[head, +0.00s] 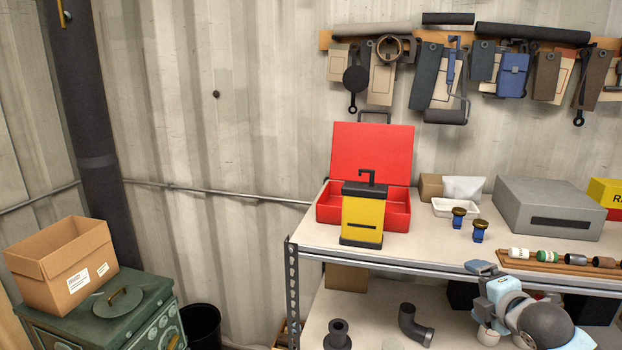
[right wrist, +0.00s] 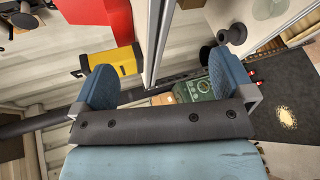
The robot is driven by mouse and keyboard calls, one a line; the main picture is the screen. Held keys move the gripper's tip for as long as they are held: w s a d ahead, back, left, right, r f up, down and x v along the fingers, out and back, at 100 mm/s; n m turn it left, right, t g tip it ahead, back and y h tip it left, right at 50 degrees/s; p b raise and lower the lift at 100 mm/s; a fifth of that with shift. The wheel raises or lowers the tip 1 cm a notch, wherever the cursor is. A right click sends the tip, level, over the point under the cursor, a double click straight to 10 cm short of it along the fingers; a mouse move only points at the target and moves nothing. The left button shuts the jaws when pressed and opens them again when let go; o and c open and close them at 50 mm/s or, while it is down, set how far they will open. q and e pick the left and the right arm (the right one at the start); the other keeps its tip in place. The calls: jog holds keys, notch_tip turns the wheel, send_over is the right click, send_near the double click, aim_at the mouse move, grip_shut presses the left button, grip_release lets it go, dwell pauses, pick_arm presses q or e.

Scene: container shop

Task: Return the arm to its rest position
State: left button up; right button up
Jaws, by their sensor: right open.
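My right arm shows at the lower right of the head view, in front of the shelf bench. My right gripper (head: 482,287) is beside the front edge of the bench top (head: 420,255). In the right wrist view, its two blue fingers stand wide apart and the gripper (right wrist: 167,78) holds nothing. My left gripper is not in view.
On the bench are an open red toolbox (head: 372,152), a yellow box (head: 362,220), two blue fittings (head: 480,231) and a grey case (head: 548,208). Pipe fittings (head: 412,322) stand on the lower shelf. A green cabinet (head: 140,310) bears a carton (head: 62,262) at left.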

jog(key=s+a+f+m+g+y, duration=0.1)
jog(key=s+a+f+m, duration=0.35)
jog(key=f, duration=0.45)
jog(key=s+a+f+m+g, duration=0.1)
jog(key=s+a+f+m, duration=0.3)
jog(key=f, duration=0.5)
jog(key=s+a+f+m, duration=0.2)
jog(key=s+f+m, duration=0.1)
jog(key=s, duration=0.3)
jog(key=s+a+f+m, duration=0.3)
jog(key=s+f, duration=0.2)
jog(key=s, duration=0.2)
jog(key=s+a+f+m+g+y, duration=0.1)
jog(key=s+a+f+m, duration=0.2)
jog(key=s+f, duration=0.2)
jog(key=shift+s+a+p, duration=0.25)
jog(key=shift+s+p, duration=0.05)
jog(key=shift+s, duration=0.95)
